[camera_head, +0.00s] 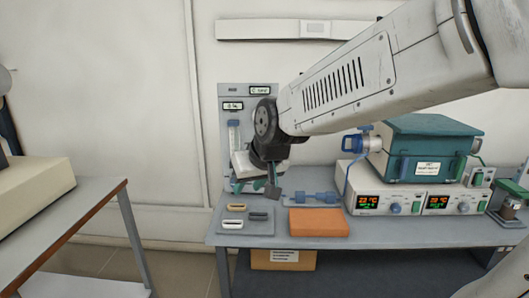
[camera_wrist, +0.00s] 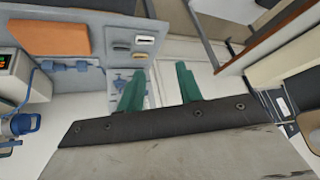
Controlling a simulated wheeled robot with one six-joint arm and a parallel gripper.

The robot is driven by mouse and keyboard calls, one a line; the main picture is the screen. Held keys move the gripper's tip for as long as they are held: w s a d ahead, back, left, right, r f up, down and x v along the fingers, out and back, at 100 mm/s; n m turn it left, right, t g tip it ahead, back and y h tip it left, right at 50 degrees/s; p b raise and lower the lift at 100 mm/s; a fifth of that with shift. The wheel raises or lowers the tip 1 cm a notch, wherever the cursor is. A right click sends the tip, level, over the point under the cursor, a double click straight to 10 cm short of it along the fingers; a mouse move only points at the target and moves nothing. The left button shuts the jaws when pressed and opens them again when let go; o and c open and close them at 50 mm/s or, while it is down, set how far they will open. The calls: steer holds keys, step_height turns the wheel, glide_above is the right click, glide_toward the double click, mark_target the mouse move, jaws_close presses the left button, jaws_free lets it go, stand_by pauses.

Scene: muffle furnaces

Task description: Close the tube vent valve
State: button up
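The teal tube furnace (camera_head: 425,145) sits on the right of the bench, with a blue end fitting (camera_head: 358,143) on its left side. That fitting also shows at the left edge of the wrist view (camera_wrist: 22,124). I cannot tell which part is the vent valve. A blue valve-like piece (camera_head: 318,198) lies along the bench; it also shows in the wrist view (camera_wrist: 75,67). My gripper (camera_wrist: 158,82) has two green fingers well apart with nothing between them. In the head view my gripper is over the left of the bench, mostly hidden by my wrist.
An orange block (camera_head: 318,222) and small handle-like pieces (camera_head: 233,208) lie on the bench front. Controllers (camera_head: 370,198) stand below the furnace. A gauge panel (camera_head: 232,100) stands behind my wrist. Another table (camera_head: 75,215) is at left, with a gap between.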

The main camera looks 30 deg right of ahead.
steer(key=w+d+f+m+t+h, duration=0.1)
steer(key=w+d+f+t+h, duration=0.2)
steer(key=w, duration=0.7)
steer(key=w+d+m+t, duration=0.2)
steer(key=w+d, duration=0.3)
steer(key=w, duration=0.6)
steer(key=w+d+f+m+t+h, duration=0.1)
steer(key=w+d+f+h, duration=0.2)
steer(key=w+d, duration=0.4)
steer(key=w+d+f+m+t+h, duration=0.1)
steer(key=w+d+f+t+h, duration=0.1)
steer(key=w+d, duration=0.5)
steer(key=d+f+h, duration=0.1)
steer(key=d+h, duration=0.1)
steer(key=shift+w+d+f+m, duration=0.15)
steer(key=shift+d+f+m, duration=0.15)
steer(key=shift+f+m, duration=0.1)
jaws_close()
